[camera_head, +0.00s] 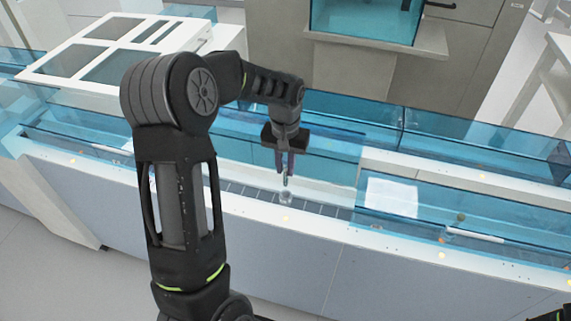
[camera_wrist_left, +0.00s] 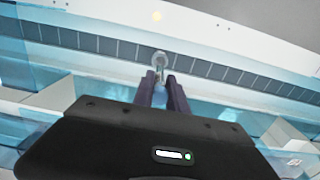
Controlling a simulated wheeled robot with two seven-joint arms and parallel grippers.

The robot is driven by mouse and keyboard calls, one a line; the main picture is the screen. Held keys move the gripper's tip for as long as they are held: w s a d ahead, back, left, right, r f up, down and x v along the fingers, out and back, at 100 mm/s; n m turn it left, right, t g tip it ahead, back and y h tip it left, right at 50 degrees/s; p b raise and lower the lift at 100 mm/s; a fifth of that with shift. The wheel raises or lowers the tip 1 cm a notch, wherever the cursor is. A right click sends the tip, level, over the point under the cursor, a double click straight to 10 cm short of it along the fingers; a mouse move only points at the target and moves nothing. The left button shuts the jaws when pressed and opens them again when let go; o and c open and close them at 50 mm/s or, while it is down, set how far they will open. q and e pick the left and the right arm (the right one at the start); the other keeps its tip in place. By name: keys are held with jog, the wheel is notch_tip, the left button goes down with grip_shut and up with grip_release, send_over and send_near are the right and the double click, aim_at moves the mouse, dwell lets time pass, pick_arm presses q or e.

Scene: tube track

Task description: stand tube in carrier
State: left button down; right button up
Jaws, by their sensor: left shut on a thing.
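My left gripper (camera_head: 284,170) is shut on a thin, clear tube (camera_head: 286,181) and points down over the track. The tube hangs roughly upright below the fingertips. The carrier (camera_head: 285,197) is a small, pale round holder on the dark track strip, directly under the tube. In the left wrist view the fingers (camera_wrist_left: 163,77) are close together, with the carrier (camera_wrist_left: 160,58) just beyond their tips and the tube mostly hidden between them. I cannot tell whether the tube's lower end touches the carrier or is inside it.
The dark segmented track (camera_head: 245,190) runs along the bench between white rails, with blue clear walls (camera_head: 330,140) behind. A white label (camera_head: 392,197) lies to the right of the carrier. A white framed panel (camera_head: 110,48) stands at the back left. A dark piece of mine shows at the bottom right corner.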

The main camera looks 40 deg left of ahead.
aim_at(286, 186)
pick_arm(q)
jog(key=shift+f+b, duration=0.9)
jog(key=shift+f, duration=0.75)
jog(key=shift+f+b, duration=0.5)
jog(key=shift+f, duration=0.05)
jog(key=shift+f, duration=0.4)
jog(key=shift+f+b, duration=0.15)
jog(key=shift+b, duration=0.2)
jog(key=shift+f, duration=0.3)
dwell(0.5)
jog(key=c, duration=1.3)
grip_release()
